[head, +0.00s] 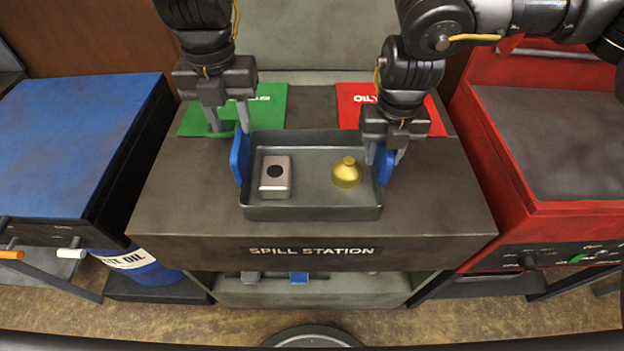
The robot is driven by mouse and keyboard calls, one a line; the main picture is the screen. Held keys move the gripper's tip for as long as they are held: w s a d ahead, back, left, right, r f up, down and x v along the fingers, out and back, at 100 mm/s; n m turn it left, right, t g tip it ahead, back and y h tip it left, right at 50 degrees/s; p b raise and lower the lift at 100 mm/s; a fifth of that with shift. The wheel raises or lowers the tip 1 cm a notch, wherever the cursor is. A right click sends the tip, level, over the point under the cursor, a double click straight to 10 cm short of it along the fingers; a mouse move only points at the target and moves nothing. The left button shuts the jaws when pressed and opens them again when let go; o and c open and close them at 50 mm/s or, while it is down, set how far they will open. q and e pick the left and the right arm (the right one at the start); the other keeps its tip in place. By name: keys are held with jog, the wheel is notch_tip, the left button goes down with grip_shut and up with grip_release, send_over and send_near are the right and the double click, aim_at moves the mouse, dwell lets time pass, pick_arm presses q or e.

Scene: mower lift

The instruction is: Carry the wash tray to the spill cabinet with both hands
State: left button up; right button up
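The wash tray (312,213), a shallow grey tray with a blue handle at each end, sits level on top of the spill cabinet (190,215). A silver block with a dark round spot (275,178) and a brass-coloured conical part (346,174) stand in the tray. My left gripper (230,131) is open and empty, just above and behind the left blue handle (240,158). My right gripper (385,158) is open with its fingers on either side of the right blue handle (386,168); I cannot tell whether they touch it.
A green mat (270,103) and a red mat (355,97) lie behind the tray. A blue-topped unit (70,140) stands left and a red unit (490,180) right. The cabinet's front top is clear. A blue drum (150,272) stands low at left.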

pick_arm(q)
jog(key=shift+r, duration=1.6)
pick_arm(e)
notch_tip(320, 180, up, 12)
jog(key=shift+r, duration=0.1)
